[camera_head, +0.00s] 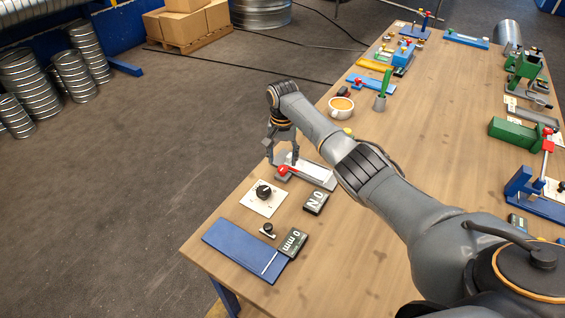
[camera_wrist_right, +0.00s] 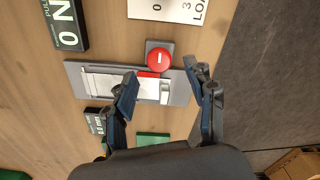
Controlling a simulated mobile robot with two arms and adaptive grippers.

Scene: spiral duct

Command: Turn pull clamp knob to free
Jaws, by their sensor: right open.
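A red round knob (camera_head: 283,170) with a white line on its top sits at one end of a grey base plate (camera_head: 318,176). A white bar (camera_wrist_right: 105,84) and a red piece lie along the plate (camera_wrist_right: 180,90). My right gripper (camera_head: 282,153) is above the plate, close to the knob. In the wrist view its fingers (camera_wrist_right: 163,78) are spread, with the knob between and slightly beyond the tips. Contact is not visible.
A white dial panel with a black knob (camera_head: 264,192), a black display reading 0 N (camera_head: 316,202), another display (camera_head: 292,243) and a blue plate (camera_head: 240,250) lie nearby. An orange-filled cup (camera_head: 341,108) stands farther along. The table's middle is clear.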

